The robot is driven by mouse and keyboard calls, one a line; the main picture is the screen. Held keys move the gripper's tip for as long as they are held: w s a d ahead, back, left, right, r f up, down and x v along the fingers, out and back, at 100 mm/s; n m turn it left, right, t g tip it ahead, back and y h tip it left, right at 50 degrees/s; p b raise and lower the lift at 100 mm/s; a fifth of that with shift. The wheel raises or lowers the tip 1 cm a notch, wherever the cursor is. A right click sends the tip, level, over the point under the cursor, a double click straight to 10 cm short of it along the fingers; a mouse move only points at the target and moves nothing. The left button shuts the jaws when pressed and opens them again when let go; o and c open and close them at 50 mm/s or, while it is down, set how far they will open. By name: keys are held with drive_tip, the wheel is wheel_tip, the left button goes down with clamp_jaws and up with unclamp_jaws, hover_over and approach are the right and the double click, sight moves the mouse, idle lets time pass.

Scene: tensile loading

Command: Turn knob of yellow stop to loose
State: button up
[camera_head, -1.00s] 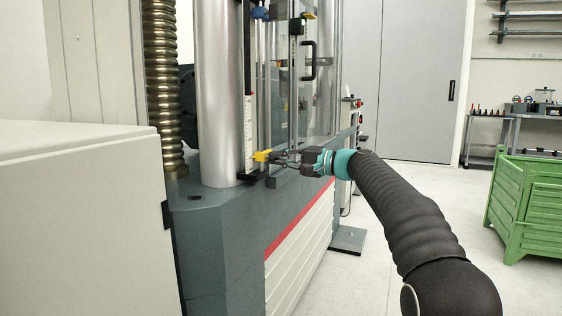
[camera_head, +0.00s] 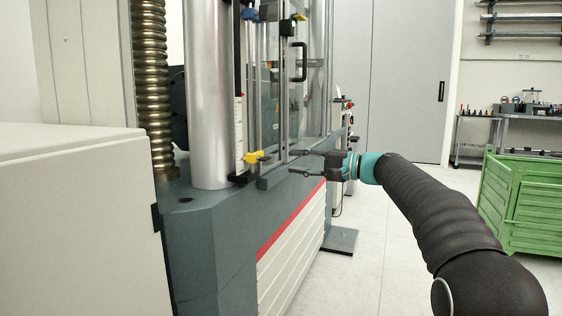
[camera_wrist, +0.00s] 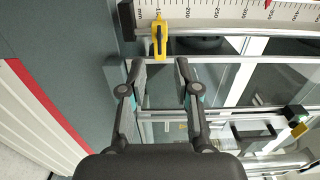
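The yellow stop (camera_head: 254,157) sits low on the scale rail beside the silver column in the head view. A small yellow part of it points right, toward my gripper. In the wrist view the yellow stop (camera_wrist: 161,38) lies across the scale, just beyond the fingertips. My gripper (camera_head: 298,162) is open and empty, to the right of the stop and apart from it. In the wrist view my gripper (camera_wrist: 160,70) has its two fingers spread, with the stop roughly in line with the gap between them. I cannot tell the knob's exact setting.
The scale (camera_head: 239,132) runs upright beside the silver column (camera_head: 207,100). A blue stop (camera_head: 249,14) is higher up. The glazed door has a black handle (camera_head: 300,62). The machine base (camera_head: 225,215) lies below.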

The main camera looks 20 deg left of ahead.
drive_tip(key=d, duration=0.3)
drive_tip(key=shift+s+d, duration=0.2)
drive_tip(key=shift+d, duration=0.15)
